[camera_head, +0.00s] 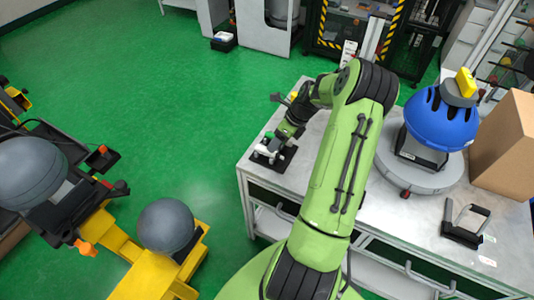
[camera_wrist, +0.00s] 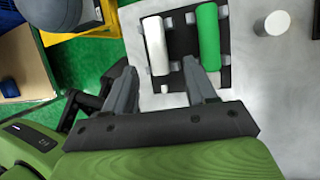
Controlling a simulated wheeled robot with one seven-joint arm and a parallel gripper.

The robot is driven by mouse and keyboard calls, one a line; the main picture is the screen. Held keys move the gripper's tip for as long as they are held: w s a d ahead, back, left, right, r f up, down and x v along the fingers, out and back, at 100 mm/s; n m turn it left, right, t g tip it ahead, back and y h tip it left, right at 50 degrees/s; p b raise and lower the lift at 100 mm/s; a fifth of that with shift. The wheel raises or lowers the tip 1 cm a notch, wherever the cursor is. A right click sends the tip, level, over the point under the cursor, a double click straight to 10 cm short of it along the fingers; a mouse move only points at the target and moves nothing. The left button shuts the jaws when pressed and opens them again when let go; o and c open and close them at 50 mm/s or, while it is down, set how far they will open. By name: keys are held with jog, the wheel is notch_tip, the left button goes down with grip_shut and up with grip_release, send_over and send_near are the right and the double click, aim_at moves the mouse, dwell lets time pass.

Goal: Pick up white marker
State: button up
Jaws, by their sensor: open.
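The white marker (camera_wrist: 156,45) lies in a black holder (camera_wrist: 180,77) beside a green cylinder (camera_wrist: 208,38). In the wrist view the white marker is left of the green one, with a gap between them. My gripper (camera_wrist: 160,72) is open, its two fingertips pointing toward the holder. The white marker's near end shows between the fingertips, closer to the middle; the right fingertip is near the green cylinder. I cannot tell whether a finger touches either one. In the head view my gripper (camera_head: 287,132) is over the holder at the table's left corner and partly hides it.
A white round piece (camera_wrist: 275,23) stands right of the holder. On the table (camera_head: 345,240) are a blue dome (camera_head: 440,118) on a grey round base, a cardboard box (camera_head: 508,150) and a black bracket (camera_head: 465,228). Yellow machinery (camera_head: 150,262) stands left; green floor lies between.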

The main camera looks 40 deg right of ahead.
aim_at(261, 149)
jog(key=b+x, duration=0.1)
jog(key=x, duration=0.4)
jog(key=shift+w+r, duration=0.1)
jog(key=shift+r, duration=0.2)
jog(key=c, duration=1)
